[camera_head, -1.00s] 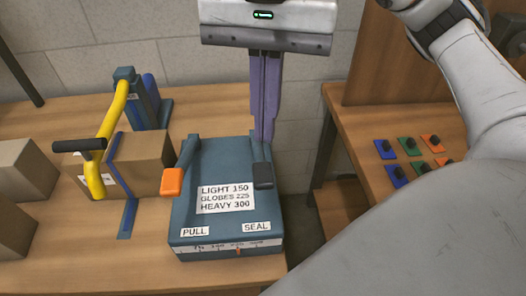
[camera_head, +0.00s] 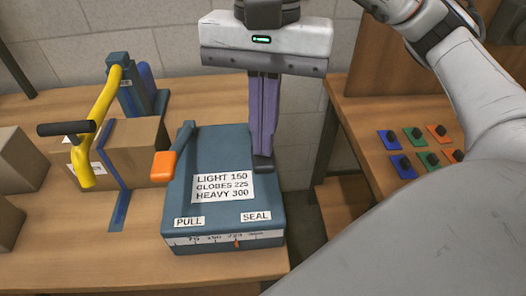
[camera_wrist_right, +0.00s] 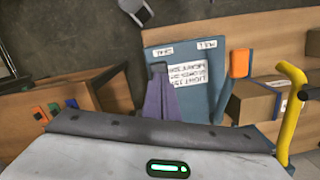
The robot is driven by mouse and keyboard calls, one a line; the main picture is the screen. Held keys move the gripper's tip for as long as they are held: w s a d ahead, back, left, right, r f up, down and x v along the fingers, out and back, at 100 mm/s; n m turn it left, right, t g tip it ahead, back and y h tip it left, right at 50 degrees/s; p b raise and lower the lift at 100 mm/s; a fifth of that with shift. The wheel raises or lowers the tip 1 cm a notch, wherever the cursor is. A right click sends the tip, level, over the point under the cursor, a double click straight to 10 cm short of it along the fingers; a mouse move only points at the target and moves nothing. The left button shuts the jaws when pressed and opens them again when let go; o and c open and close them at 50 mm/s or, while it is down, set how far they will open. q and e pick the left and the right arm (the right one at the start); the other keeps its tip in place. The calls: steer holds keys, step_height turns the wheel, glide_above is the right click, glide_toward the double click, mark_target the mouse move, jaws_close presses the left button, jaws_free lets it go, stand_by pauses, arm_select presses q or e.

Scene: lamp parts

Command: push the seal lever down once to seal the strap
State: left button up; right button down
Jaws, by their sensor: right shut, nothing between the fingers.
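The blue-grey strapping machine (camera_head: 215,235) stands on the wooden bench with PULL and SEAL labels on its front. The seal lever (camera_head: 263,165) is on its right side, with a dark knob largely hidden by my fingers. The knob also shows at the fingertips in the right wrist view (camera_wrist_right: 158,67). My right gripper (camera_head: 263,153) is shut and empty, pointing down. Its purple fingers reach the knob and appear to meet it; exact contact is unclear. The strap (camera_head: 110,158) is a blue band around a cardboard box (camera_head: 140,152). My left gripper is out of view.
The orange-knobbed pull lever (camera_head: 163,165) stands on the machine's left. A yellow arm with a black handle (camera_head: 64,128) rises over the box. More boxes (camera_head: 15,160) sit at the left. A side bench (camera_head: 385,185) at right carries several coloured tiles.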

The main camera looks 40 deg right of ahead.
step_height(320, 180, down, 4)
steer(key=b, duration=0.4)
steer(key=shift+f, duration=0.2)
steer(key=shift+r, duration=0.1)
steer(key=shift+w+d+r, duration=0.1)
steer(key=shift+w+d+r+p, duration=0.5)
steer(key=shift+w+d+p, duration=0.1)
steer(key=shift+d+p, duration=0.15)
steer(key=shift+w+d+f, duration=0.1)
steer(key=shift+w+d, duration=0.2)
